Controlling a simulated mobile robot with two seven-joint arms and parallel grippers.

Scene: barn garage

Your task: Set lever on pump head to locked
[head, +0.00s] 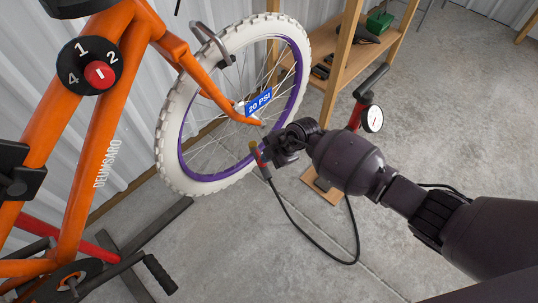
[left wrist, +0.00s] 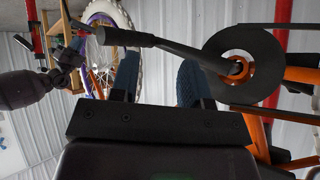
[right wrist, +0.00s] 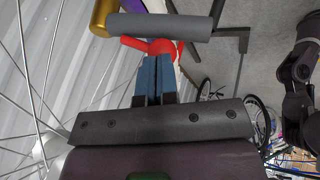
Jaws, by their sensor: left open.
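The pump head (head: 262,162), gold, red and grey with a black hose, is beside the white-tyred wheel. In the right wrist view its gold part (right wrist: 104,14) and grey cylinder (right wrist: 160,26) lie across the top, with a red rounded piece (right wrist: 162,46) just beyond my fingertips. My right gripper (head: 270,149) is at the pump head; its blue fingers (right wrist: 157,60) are together, and I see nothing clearly between them. Whether they touch the red piece is unclear. My left gripper (left wrist: 157,72) is open and empty, near the bike's black crank (left wrist: 235,68).
The orange bike frame (head: 95,130) fills the left. The wheel (head: 297,60) carries a blue "20 PSI" label (head: 259,102). The red pump with its gauge (head: 373,119) stands behind my right arm, near a wooden shelf (head: 340,65). The hose (head: 310,240) loops below. Concrete floor at right is clear.

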